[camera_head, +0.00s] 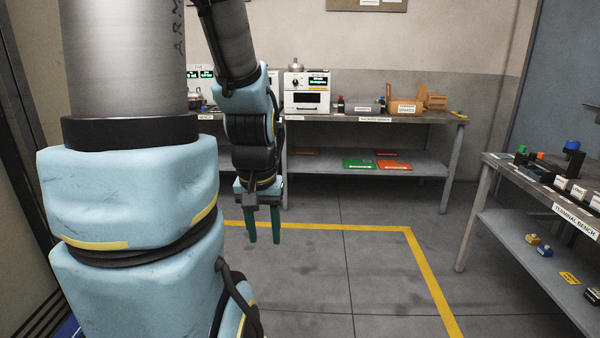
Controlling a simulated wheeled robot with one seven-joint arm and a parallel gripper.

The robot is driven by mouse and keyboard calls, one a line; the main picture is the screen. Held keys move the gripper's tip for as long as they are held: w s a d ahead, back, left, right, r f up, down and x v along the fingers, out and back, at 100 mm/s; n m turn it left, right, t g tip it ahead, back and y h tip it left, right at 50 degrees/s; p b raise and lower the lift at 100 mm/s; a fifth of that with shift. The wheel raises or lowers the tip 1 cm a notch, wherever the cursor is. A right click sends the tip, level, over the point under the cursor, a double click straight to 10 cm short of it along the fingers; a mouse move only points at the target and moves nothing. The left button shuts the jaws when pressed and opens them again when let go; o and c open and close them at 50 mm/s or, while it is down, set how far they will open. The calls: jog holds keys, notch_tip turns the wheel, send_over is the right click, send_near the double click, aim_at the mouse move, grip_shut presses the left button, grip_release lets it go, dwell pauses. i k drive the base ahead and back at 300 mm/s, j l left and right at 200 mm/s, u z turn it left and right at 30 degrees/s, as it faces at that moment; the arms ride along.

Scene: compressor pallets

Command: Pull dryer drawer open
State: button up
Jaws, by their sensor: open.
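A white box-shaped unit (307,80), which looks like the dryer, stands on the back bench. It has a dark knob and a lit green display on its upper front. The drawer front (306,101) on its lower half appears shut, with a dark handle line across it. A round metal item sits on top of the unit. My gripper (265,238) hangs pointing down, open and empty, its two green fingers apart. In the picture it is below and left of the unit, in front of the bench and touching nothing.
A terminal bench (520,185) stands at the right. A yellow floor line (430,275) crosses open grey floor. My arm hides the left side.

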aim_at(306, 102)
jog(key=i, duration=2.05)
jog(key=i+u, duration=0.2)
jog(key=i, duration=0.2)
jog(key=i+l+u, duration=0.15)
jog(key=i, duration=0.3)
jog(key=i+l+u, duration=0.2)
jog(key=i, duration=0.2)
jog(key=i+l+u, duration=0.15)
jog(key=i, duration=0.25)
jog(key=i+l+u, duration=0.45)
jog(key=i+l, duration=0.05)
jog(key=i, duration=0.05)
